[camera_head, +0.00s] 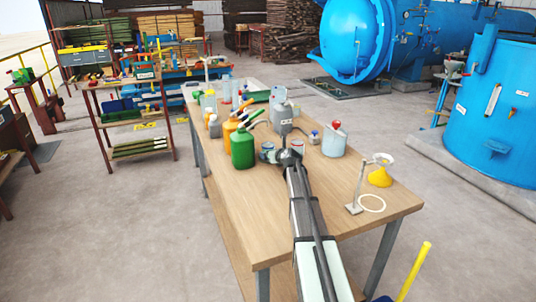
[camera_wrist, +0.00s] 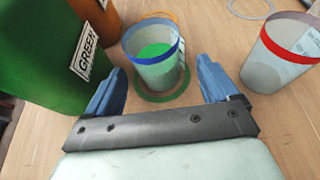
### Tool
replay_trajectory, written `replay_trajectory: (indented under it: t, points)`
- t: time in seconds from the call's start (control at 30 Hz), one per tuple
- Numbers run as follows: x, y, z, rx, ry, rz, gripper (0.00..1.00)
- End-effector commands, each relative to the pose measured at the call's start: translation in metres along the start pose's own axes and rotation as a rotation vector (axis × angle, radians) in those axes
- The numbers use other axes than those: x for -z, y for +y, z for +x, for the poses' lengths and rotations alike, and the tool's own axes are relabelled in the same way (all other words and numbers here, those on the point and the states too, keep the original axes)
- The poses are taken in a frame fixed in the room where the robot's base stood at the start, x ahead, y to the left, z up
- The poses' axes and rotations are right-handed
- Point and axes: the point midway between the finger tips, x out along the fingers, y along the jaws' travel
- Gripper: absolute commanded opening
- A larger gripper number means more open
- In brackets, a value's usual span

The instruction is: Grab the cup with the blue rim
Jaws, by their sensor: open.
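The cup with the blue rim (camera_wrist: 152,71) stands upright at the upper middle of the wrist view. It is translucent, with green inside, and stands within a green ring (camera_wrist: 181,94) on the table. In the head view the cup (camera_head: 267,148) is small, beside the green jug. My gripper (camera_wrist: 160,76) is open and empty, with one blue finger to the left of the cup and one to the right, on its near side. I cannot tell whether either finger touches it. My gripper also shows in the head view (camera_head: 288,157), where its fingers are hard to make out.
A cup with a red rim (camera_wrist: 282,62) stands close to the right finger. A green jug (camera_wrist: 40,50) labelled GREEN stands close on the left, with an orange jug (camera_wrist: 97,15) behind it.

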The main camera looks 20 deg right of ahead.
Motion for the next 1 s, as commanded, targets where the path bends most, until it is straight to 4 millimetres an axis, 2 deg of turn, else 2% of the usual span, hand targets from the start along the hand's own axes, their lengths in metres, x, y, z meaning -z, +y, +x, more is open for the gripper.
replay_trajectory:
  t: [0.4,0.67,1.0]
  points:
    - [-0.001,0.004,0.048,0.000,-0.001,-0.001,0.87]
    - [0.000,0.004,0.048,0.000,-0.002,-0.001,0.86]
    - [0.000,0.004,0.048,0.000,-0.001,-0.001,0.54]
